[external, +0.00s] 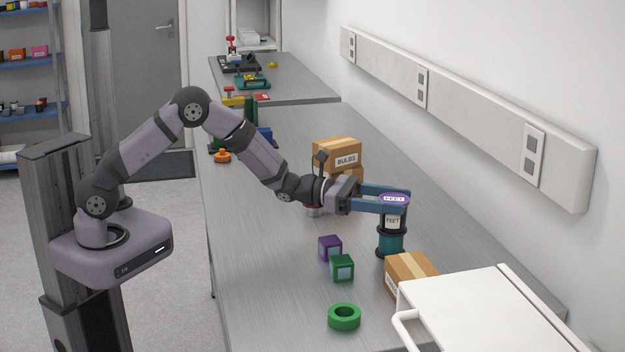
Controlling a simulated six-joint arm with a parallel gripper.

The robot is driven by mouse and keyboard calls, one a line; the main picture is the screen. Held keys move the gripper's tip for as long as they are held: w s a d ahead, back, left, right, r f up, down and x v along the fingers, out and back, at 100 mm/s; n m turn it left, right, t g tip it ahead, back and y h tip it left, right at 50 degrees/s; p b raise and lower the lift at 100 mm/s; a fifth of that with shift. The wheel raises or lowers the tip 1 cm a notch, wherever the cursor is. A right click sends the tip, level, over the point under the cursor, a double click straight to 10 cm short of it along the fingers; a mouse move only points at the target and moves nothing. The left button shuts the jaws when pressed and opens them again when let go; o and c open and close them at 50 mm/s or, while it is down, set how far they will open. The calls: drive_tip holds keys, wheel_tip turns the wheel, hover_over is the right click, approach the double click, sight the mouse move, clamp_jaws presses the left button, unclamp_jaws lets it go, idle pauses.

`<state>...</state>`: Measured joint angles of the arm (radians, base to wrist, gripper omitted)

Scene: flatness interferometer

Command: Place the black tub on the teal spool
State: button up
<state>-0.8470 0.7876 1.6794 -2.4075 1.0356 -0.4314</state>
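The black tub (402,216) has a purple lid with a white label and a white side label reading "FEET". It stands upright, directly above the teal spool (391,243). It appears to touch the spool's black top flange, though a small gap is hard to rule out. The spool has a teal middle and black flanges and stands upright on the bench. My gripper (394,199) reaches in from the left, with its blue fingers on either side of the tub's top. The fingers look shut on the tub, and the near finger hides part of its upper side.
A purple cube (330,247), a green cube (342,268) and a green ring (344,317) lie left of the spool. A cardboard box (410,272) and a white cart (480,310) are close in front. A "BULBS" box (337,152) stands behind.

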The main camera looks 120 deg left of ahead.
drive_tip(key=o, duration=0.4)
drive_tip(key=shift+c, duration=0.2)
drive_tip(key=shift+r+p, duration=0.2)
drive_tip(key=shift+p, duration=0.1)
drive_tip(key=shift+s+f, duration=0.1)
drive_tip(key=shift+s, duration=0.1)
drive_tip(key=b+v, duration=0.3)
drive_tip(key=v, duration=0.8)
drive_tip(key=shift+s+d, duration=0.25)
drive_tip(key=shift+s, duration=0.05)
